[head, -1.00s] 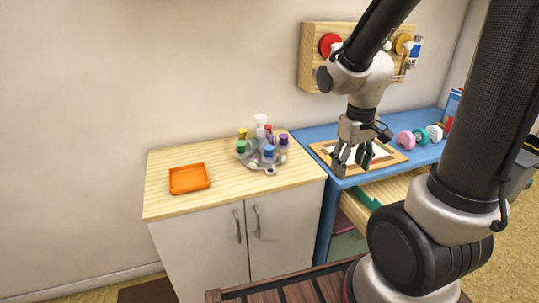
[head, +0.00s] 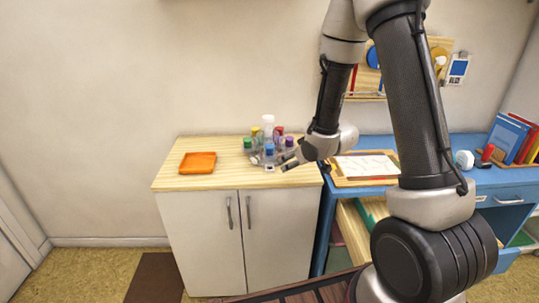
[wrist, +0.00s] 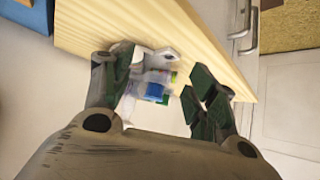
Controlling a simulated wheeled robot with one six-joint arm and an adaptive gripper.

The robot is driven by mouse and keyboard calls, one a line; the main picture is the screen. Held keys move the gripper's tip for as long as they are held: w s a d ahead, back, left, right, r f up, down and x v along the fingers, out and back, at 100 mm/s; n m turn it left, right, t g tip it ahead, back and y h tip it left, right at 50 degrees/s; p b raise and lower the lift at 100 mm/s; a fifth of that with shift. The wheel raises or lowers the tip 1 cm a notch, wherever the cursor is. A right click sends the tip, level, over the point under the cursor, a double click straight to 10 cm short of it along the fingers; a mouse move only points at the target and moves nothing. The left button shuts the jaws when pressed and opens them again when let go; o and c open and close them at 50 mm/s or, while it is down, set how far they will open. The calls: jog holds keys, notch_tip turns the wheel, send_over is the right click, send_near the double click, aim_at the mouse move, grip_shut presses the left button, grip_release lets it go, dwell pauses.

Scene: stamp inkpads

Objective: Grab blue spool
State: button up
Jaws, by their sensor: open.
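A round blue spool (head: 373,57) hangs on the wooden wall panel, partly hidden by my arm in the head view. My gripper (head: 287,163) is far below and left of it, beside the rotating rack of small bottles (head: 269,160) on the cabinet. In the wrist view my gripper (wrist: 168,95) is open and empty. A blue-capped bottle (wrist: 155,92) shows between and beyond its fingers; it also shows in the head view (head: 269,148). I cannot tell whether the fingers touch the rack.
An orange tray (head: 198,162) lies on the left of the wooden cabinet top (head: 225,180). A framed white sheet (head: 366,166) lies on the blue desk at right. A yellow spool (head: 438,56) also hangs on the panel.

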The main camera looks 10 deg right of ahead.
aim_at(270, 146)
jog(key=w+a+r+t+y, duration=0.2)
jog(key=w+r, duration=0.1)
jog(key=r, duration=0.2)
jog(key=x, duration=0.7)
jog(key=shift+w+f, duration=0.15)
jog(key=shift+w, duration=0.25)
jog(key=c, duration=0.9)
